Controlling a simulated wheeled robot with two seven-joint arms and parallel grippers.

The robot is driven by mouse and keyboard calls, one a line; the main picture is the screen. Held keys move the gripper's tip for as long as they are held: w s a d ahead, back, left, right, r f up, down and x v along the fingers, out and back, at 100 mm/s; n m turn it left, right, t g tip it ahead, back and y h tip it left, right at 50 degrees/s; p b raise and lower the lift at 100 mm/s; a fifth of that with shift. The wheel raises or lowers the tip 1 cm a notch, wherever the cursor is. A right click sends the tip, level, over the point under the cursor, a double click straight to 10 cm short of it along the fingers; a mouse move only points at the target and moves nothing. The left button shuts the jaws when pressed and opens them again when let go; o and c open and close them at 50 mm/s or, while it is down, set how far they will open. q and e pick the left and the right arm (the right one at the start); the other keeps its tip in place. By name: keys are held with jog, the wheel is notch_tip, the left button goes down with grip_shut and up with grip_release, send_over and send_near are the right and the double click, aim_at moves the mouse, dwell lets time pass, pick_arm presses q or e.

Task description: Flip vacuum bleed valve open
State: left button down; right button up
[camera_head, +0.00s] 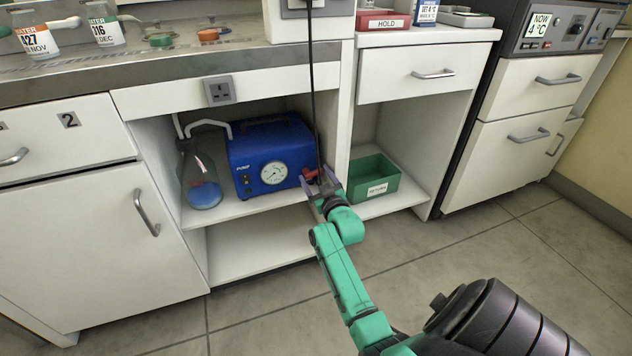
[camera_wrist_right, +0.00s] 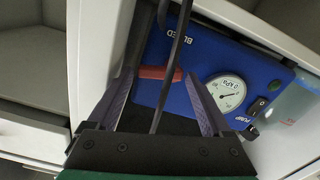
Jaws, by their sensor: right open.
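The blue vacuum pump (camera_head: 268,156) stands on the cabinet shelf with a round gauge on its front. Its red bleed valve lever (camera_head: 309,174) is at the pump's right front edge. In the right wrist view the red lever (camera_wrist_right: 158,73) lies crosswise under the "BLEED" lettering, between and beyond the fingertips. My right gripper (camera_head: 322,184) is open at the lever; in its wrist view the spread purple fingers (camera_wrist_right: 160,85) are either side of it. I cannot tell whether they touch it. A black cable hangs across the lever. My left gripper is not in view.
A glass flask (camera_head: 203,180) with blue liquid stands left of the pump, joined by a hose. A green return bin (camera_head: 373,178) sits in the bay to the right, past a white partition (camera_head: 340,118). The black cable (camera_head: 311,90) hangs from above. The floor in front is clear.

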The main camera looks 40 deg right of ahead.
jog(key=c, duration=1.1)
jog(key=shift+r+m+p, duration=0.2)
jog(key=shift+m+p, duration=0.7)
jog(key=shift+p, duration=0.3)
jog(key=shift+f+m, duration=0.2)
jog(key=shift+m, duration=0.3)
jog(key=shift+f, duration=0.25)
jog(key=o, duration=1.1)
jog(key=shift+s, duration=0.15)
